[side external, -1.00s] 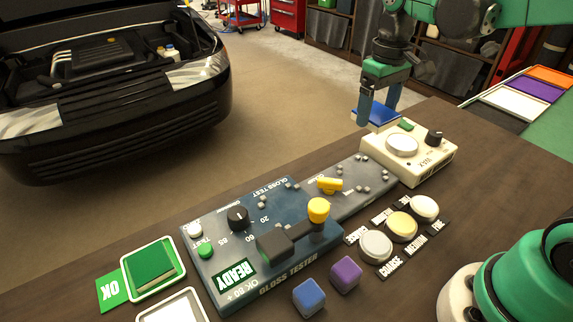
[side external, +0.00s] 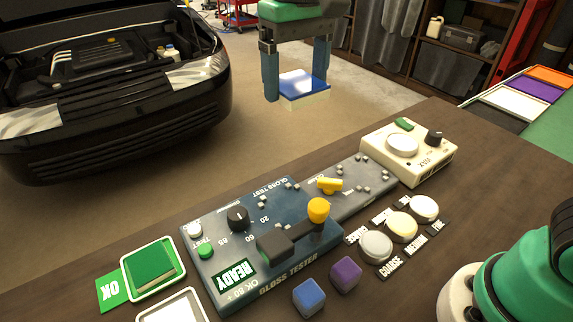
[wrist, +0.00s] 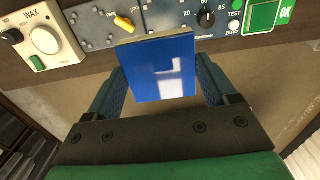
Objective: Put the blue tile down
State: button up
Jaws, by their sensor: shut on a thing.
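The blue tile (side external: 303,84) is a flat square with a glossy blue top and a pale edge. My gripper (side external: 298,90) is shut on it, with one finger on each side. The tile is in the air, beyond the far edge of the bench in the side view. In the wrist view the tile (wrist: 160,68) fills the middle between my two fingers (wrist: 162,82), its top reflecting a white patch. It hides part of the bench edge behind it there.
The dark wood bench (side external: 480,195) bears a gloss tester (side external: 262,240), a cream WAX unit (side external: 410,152), several round pads, a blue cube (side external: 309,297) and a purple cube (side external: 345,274). A green tile (side external: 153,268) lies in a white-rimmed tray by an OK label (side external: 111,291). A black car (side external: 110,90) stands behind.

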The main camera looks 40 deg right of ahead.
send_over(288, 207)
notch_tip(288, 207, down, 16)
jog(key=shift+r, duration=0.1)
jog(key=shift+f, duration=2.1)
jog(key=o, duration=1.2)
jog(key=shift+f, duration=0.15)
notch_tip(288, 207, up, 12)
jog(key=s+d+t, duration=0.1)
jog(key=d+t, duration=0.1)
jog(key=d, duration=0.2)
jog(key=s+d+f+t, duration=0.1)
jog(key=s+d+t, duration=0.1)
jog(key=d, duration=0.2)
jog(key=s+d+f+t, duration=0.1)
jog(key=s+d+t, duration=0.1)
jog(key=d+t, duration=0.1)
jog(key=shift+s+d, duration=0.25)
jog(key=shift+d, duration=0.25)
